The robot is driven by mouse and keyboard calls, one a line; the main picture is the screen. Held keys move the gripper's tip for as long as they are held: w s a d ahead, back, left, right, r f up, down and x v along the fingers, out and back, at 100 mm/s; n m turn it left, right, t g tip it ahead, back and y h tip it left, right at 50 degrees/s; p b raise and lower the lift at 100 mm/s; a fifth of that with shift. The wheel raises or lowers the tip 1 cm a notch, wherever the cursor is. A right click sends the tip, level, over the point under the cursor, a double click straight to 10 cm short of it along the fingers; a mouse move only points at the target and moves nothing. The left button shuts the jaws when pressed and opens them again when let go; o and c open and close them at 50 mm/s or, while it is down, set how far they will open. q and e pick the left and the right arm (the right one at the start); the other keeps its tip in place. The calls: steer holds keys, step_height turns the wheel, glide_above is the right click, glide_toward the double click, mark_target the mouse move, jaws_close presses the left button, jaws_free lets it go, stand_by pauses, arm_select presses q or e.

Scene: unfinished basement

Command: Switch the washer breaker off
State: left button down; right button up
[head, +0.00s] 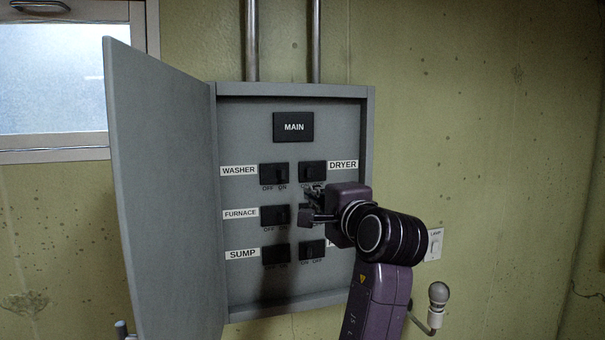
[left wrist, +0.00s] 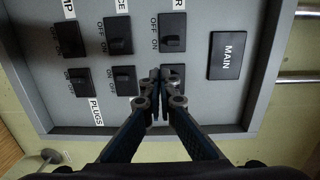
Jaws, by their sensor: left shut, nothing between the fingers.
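An open grey breaker panel (head: 340,108) hangs on the wall. The washer breaker (head: 275,174) is the upper left one, beside its WASHER label (head: 239,171). Its OFF mark is on the left and ON on the right; its lever appears to sit on the ON side. In the left wrist view, turned sideways, the washer breaker (left wrist: 172,32) is at the top, left of MAIN. My left gripper (head: 308,204) is shut and empty, its fingertips (left wrist: 161,76) before the edge of the dryer breaker (head: 312,172). It hides the breaker below that. My right gripper is out of view.
The furnace breaker (head: 275,216) and sump breaker (head: 276,254) are below the washer breaker. The MAIN block (head: 293,127) is above. The panel door (head: 163,195) stands open on the left. A lamp switch (head: 434,245) and a bulb (head: 438,293) are at right.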

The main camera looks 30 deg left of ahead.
mark_target(288, 173)
arm_select(q)
steer(key=shift+s+r, duration=0.25)
steer(key=shift+r, duration=0.4)
steer(key=shift+s+r, duration=0.25)
steer(key=shift+r, duration=0.35)
steer(key=shift+a, duration=0.1)
steer(key=p+x, duration=0.5)
steer(key=x, duration=0.4)
steer(key=shift+a+r, duration=0.1)
steer(key=shift+a, duration=0.05)
steer(key=shift+w+a, duration=0.25)
steer(key=shift+w, duration=0.05)
steer(key=shift+s+a, duration=0.1)
steer(key=shift+a, duration=0.05)
